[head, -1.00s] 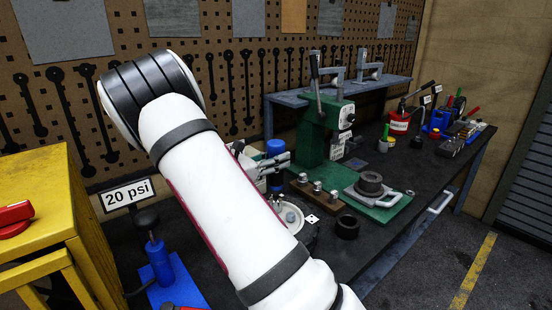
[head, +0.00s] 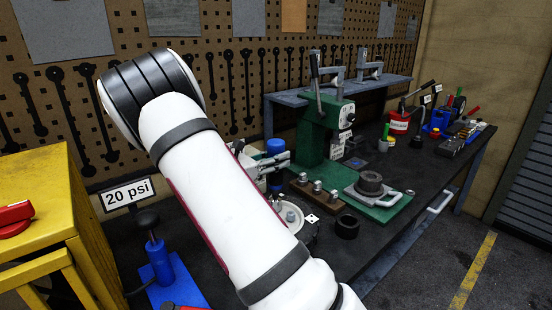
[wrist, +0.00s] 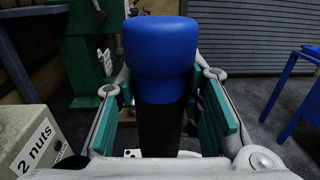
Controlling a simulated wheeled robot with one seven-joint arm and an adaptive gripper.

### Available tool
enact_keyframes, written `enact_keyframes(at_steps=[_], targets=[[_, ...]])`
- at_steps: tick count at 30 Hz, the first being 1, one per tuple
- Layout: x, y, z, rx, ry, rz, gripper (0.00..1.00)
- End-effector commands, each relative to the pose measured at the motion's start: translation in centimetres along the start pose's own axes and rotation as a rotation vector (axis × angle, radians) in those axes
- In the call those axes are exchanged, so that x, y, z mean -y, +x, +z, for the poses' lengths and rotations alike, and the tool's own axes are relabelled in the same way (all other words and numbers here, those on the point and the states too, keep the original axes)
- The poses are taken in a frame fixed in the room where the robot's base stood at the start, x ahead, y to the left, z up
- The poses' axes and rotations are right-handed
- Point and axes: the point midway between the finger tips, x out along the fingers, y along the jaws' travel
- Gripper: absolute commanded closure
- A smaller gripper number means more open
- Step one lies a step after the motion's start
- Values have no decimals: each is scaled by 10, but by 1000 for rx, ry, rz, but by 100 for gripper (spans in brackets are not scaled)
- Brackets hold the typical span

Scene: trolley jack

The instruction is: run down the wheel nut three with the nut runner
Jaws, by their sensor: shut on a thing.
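The nut runner, with a blue top and a black body, stands upright in the wrist view (wrist: 160,55). Its blue top also shows in the head view (head: 276,146). My gripper (wrist: 168,118) is shut on the black body, one green-padded finger on each side. In the head view my gripper (head: 274,168) is partly covered by my arm. A round grey wheel part (head: 291,216) lies on the bench just below, half hidden by my arm. The nut runner's lower end and wheel nut three cannot be made out.
A green press (head: 325,135) stands behind the gripper. A block with several metal pieces (head: 318,192) and a black ring (head: 347,226) lie to the right. A blue pump (head: 160,265) stands left.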

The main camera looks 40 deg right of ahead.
Motion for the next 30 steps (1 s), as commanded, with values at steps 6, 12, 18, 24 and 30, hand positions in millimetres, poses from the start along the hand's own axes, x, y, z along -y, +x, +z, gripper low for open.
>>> enact_keyframes(at_steps=[6, 12, 18, 24, 30], targets=[[1, 1, 18, 4, 4, -1, 100], [1, 1, 32, 4, 5, -1, 100], [1, 1, 45, 5, 5, -1, 100], [0, 0, 56, 5, 5, 0, 100], [0, 0, 60, 5, 4, -1, 100]])
